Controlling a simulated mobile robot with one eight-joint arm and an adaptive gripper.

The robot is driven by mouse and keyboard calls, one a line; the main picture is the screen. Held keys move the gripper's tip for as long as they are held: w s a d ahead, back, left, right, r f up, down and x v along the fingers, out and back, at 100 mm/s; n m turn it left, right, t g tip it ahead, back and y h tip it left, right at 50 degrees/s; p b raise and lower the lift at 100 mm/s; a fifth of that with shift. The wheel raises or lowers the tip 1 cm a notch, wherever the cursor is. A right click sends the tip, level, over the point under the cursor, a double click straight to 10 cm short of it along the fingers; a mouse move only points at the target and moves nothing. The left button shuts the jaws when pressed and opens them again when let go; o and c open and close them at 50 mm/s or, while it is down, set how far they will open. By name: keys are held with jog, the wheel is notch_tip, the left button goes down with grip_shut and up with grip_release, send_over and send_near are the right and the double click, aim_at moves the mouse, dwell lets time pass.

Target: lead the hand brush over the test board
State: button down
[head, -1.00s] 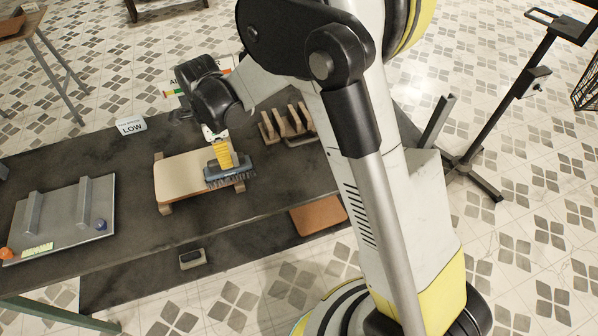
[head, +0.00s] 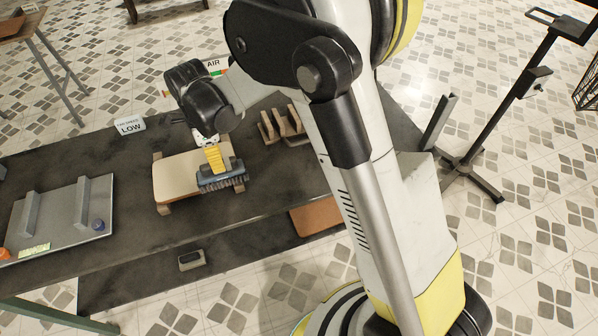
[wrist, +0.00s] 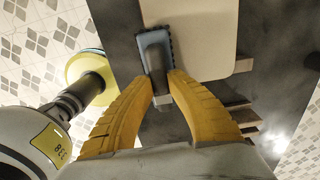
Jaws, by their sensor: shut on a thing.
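The test board (head: 175,180) is a pale, rounded board on wooden supports on the dark bench, and it also shows in the wrist view (wrist: 208,40). The hand brush (head: 222,182) has a blue-grey head with dark bristles facing down. It sits at the board's right end in the head view; whether the bristles touch the surface I cannot tell. In the wrist view the brush (wrist: 155,45) lies along one edge of the board. My gripper (head: 214,160) has yellow fingers shut on the brush's handle from above; the fingers also show in the wrist view (wrist: 162,86).
Wooden slotted pieces (head: 283,125) stand behind and right of the board. A "LOW" sign (head: 130,126) stands at the back edge. A grey tray (head: 60,222) with two bars lies left. A brown board (head: 312,218) and small dark block (head: 192,260) are lower down. Bare bench lies between tray and board.

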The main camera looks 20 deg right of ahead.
aim_at(200, 167)
jog(key=shift+a, duration=0.55)
jog(key=shift+a+f, duration=0.1)
jog(key=shift+a, duration=1.5)
jog(key=shift+a, duration=0.15)
jog(key=shift+a+b, duration=0.35)
jog(key=shift+a, duration=1.1)
jog(key=shift+a, duration=0.15)
jog(key=shift+a, duration=1.4)
jog(key=shift+a, duration=0.15)
